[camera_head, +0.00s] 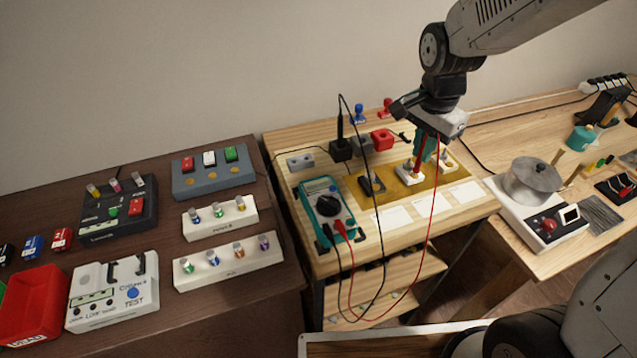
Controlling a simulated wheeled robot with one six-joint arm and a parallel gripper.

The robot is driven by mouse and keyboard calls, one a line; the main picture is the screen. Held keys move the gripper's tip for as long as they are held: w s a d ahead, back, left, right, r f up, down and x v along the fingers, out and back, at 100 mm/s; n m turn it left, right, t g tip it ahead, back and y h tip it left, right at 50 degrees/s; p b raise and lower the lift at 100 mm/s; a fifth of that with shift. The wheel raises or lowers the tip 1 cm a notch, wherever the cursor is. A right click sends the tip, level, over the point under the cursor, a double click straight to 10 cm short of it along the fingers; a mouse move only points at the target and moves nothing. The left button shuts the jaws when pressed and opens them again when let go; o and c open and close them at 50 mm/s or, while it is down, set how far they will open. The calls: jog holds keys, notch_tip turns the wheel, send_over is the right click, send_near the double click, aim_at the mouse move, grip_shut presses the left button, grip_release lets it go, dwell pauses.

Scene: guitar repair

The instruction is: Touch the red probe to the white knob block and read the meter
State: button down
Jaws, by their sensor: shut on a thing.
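My gripper (424,157) is shut on the red probe (418,165) and points down over the gold mat (395,197). The red probe's lower end is at the top of the white knob block (409,177); I cannot tell whether the tip touches it. A black block (372,184) lies to its left, and a pale block (448,162) is to its right, partly behind the gripper. The teal meter (322,187) stands at the left of the light wooden table; its reading is too small to make out. A red lead (431,225) runs from it to the probe.
A black probe (340,125) stands upright in a black holder (340,150) behind the meter. A red holder (382,138) and grey block (300,162) are nearby. White cards (432,205) lie in front. Black and red leads hang over the table's front edge. A pot (531,180) stands right.

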jog(key=shift+r, duration=3)
